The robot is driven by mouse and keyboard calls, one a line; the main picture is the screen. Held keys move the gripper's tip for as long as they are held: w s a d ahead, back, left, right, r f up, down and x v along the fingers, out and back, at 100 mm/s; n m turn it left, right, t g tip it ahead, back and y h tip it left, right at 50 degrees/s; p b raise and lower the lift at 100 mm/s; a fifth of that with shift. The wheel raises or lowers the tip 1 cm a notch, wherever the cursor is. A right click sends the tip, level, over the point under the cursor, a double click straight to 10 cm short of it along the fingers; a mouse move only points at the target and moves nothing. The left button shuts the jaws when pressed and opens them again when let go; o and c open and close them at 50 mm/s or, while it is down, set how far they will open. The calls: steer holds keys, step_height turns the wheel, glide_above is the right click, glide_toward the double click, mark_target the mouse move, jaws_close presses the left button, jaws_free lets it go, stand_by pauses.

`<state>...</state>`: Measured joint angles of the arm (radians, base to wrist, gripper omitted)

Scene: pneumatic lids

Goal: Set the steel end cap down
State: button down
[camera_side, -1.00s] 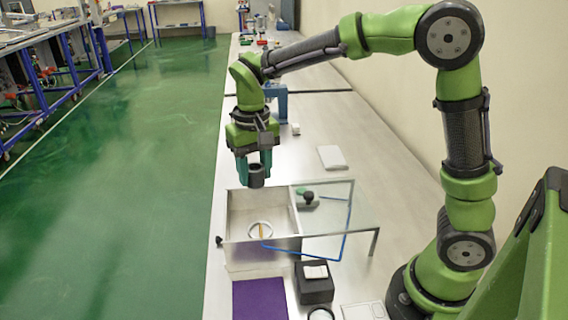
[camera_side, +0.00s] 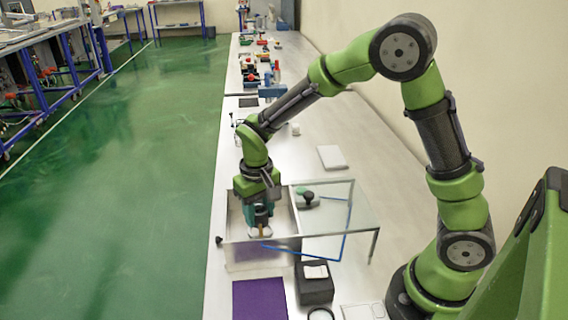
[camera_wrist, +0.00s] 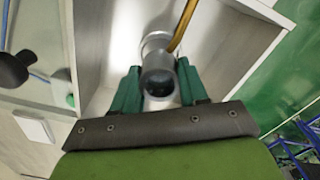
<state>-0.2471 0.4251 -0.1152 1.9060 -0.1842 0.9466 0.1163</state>
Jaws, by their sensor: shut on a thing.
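My gripper (camera_side: 261,213) is lowered inside the open metal box (camera_side: 262,253) and shut on the steel end cap. The cap, a short grey cylinder with a dark hollow end, shows between the green fingers in the wrist view as the steel end cap (camera_wrist: 158,80). Below it in the box is a pale ring (camera_side: 260,235), mostly hidden by the gripper. A brass-coloured strip (camera_wrist: 185,22) runs beside the cap. Whether the cap touches the ring or the box floor is hard to tell.
A clear panel (camera_side: 335,220) with a blue hose (camera_side: 300,254) stands right of the box. A black knob (camera_side: 308,197) is near the box's right wall. A purple mat (camera_side: 259,300) and black block (camera_side: 314,288) lie in front. A white slab (camera_side: 332,157) lies behind.

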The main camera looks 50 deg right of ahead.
mark_target(260, 220)
steer(key=shift+f, duration=1.35)
steer(key=shift+f, duration=0.15)
steer(key=c, duration=0.6)
jaws_free()
